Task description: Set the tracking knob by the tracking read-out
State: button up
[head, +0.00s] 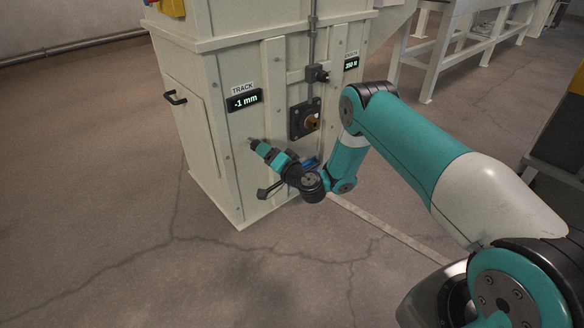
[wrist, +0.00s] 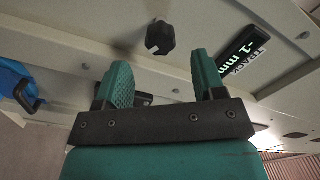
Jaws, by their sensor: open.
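The tracking read-out (head: 245,101), under a TRACK label, shows -1 mm on the front of the cream cabinet. It also shows tilted in the wrist view (wrist: 237,54), to the right of a dark faceted knob (wrist: 160,38). My gripper (wrist: 161,62) has its two teal fingers spread, with nothing between the tips. The knob lies ahead of the gap between them, apart from both fingers. In the head view my gripper (head: 254,144) is close to the cabinet front, below the read-out, and the knob is hard to make out there.
A second read-out (head: 351,63) shows about 350 N. A black flange with a brass centre (head: 305,119) and a black box with conduit (head: 317,74) stick out right of my gripper. A black handle (head: 174,97) is on the cabinet's left side. The floor at left is clear.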

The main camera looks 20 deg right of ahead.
jog(key=p+v, duration=1)
jog(key=p, duration=1.1)
jog(key=shift+s+p, duration=0.2)
jog(key=shift+p, duration=0.2)
jog(key=shift+d, duration=0.1)
